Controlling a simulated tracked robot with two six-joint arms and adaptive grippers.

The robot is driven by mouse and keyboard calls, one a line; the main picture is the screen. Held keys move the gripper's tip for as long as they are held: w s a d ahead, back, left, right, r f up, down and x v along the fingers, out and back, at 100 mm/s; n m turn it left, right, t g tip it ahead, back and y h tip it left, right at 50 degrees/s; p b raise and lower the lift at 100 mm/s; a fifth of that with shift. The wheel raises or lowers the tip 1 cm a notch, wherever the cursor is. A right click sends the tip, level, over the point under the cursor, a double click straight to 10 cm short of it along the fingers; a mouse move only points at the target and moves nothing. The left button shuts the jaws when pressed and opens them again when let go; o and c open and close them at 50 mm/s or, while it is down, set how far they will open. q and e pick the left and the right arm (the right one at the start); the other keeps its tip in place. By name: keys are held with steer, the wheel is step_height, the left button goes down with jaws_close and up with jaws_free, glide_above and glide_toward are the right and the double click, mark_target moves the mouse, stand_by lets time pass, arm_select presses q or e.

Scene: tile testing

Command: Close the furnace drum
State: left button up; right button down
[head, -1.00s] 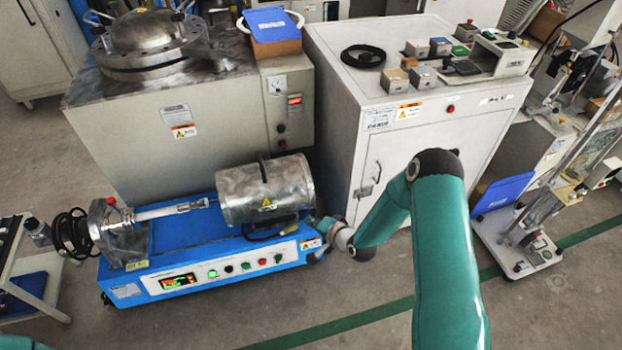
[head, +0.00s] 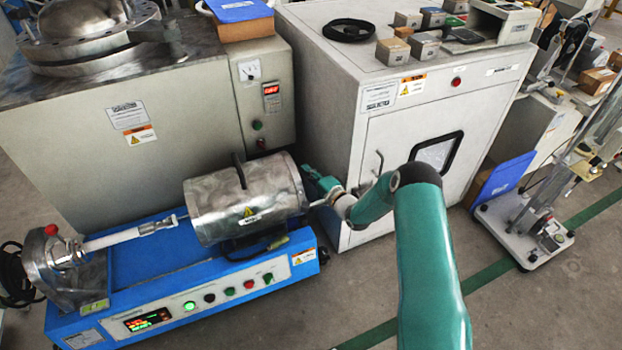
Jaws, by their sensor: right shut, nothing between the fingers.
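The furnace drum (head: 222,212) is a shiny metal cylinder with a yellow warning label and a dark upright handle (head: 239,170) on top. It lies on the blue furnace base (head: 160,262). Its rounded shell shows no clear gap on this side; whether it is fully closed I cannot tell. My right gripper (head: 312,180) is shut and empty at the drum's right end, close to its upper edge. Whether it touches the drum is unclear. My left gripper is out of view.
A light tube (head: 115,237) runs from the drum to a metal end fitting at left. A grey furnace cabinet (head: 150,165) stands close behind. A white cabinet (head: 345,95) stands to the right of the drum, near my right arm. Floor is clear at front right.

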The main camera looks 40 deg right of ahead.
steer(key=w+b, duration=0.1)
steer(key=w, duration=0.4)
steer(key=shift+w+b, duration=0.2)
steer(key=shift+b, duration=0.1)
